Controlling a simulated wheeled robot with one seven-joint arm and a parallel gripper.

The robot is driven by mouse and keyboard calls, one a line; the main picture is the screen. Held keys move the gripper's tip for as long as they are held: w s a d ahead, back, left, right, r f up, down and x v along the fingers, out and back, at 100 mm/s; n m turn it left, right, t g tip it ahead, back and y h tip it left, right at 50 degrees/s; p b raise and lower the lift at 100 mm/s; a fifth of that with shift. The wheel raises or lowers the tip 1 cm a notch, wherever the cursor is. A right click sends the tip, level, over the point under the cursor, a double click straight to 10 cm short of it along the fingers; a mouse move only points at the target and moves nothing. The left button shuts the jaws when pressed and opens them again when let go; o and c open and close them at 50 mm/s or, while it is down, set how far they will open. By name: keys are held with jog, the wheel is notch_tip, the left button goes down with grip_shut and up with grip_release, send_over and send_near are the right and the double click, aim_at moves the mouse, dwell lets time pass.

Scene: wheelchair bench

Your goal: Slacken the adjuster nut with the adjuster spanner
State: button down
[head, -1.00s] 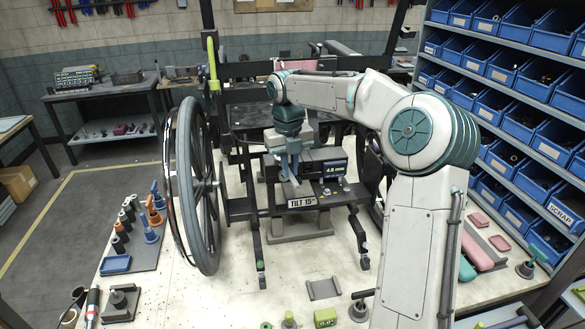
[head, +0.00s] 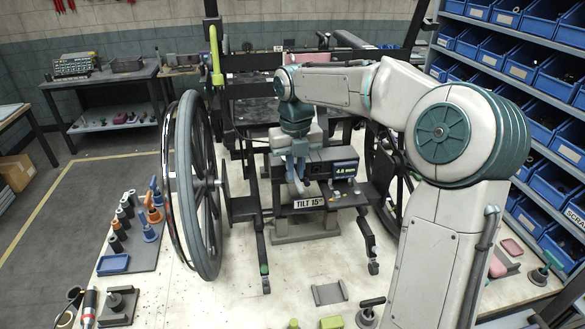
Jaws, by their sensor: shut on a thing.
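My gripper (head: 298,170) points down at the front of the wheelchair frame, in front of a dark box with a small lit display (head: 344,168). It is shut on a slim pale grey tool, apparently the adjuster spanner (head: 300,188), which sticks out below the fingers just above the "TILT 15°" plate (head: 309,203). The adjuster nut cannot be made out; it is too small or hidden by the gripper and tool. Whether the spanner sits on the nut cannot be told.
A large wheel (head: 196,185) stands left of my gripper. A tool rack (head: 140,225) and a blue tray (head: 113,264) are at the bench's left. Blue bins (head: 553,185) line the right. A grey bracket (head: 329,293) lies in front; bare bench surrounds it.

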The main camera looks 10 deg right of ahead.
jog(key=shift+w+d+r, duration=0.15)
jog(key=shift+d+r, duration=0.15)
jog(key=shift+r, duration=0.1)
jog(key=shift+s+f, duration=0.15)
jog(key=shift+s, duration=0.95)
jog(key=w+a+m, duration=0.3)
jog(key=a+m, duration=0.7)
jog(key=shift+w+a, duration=0.25)
jog(key=shift+w, duration=0.05)
jog(key=shift+d, duration=0.1)
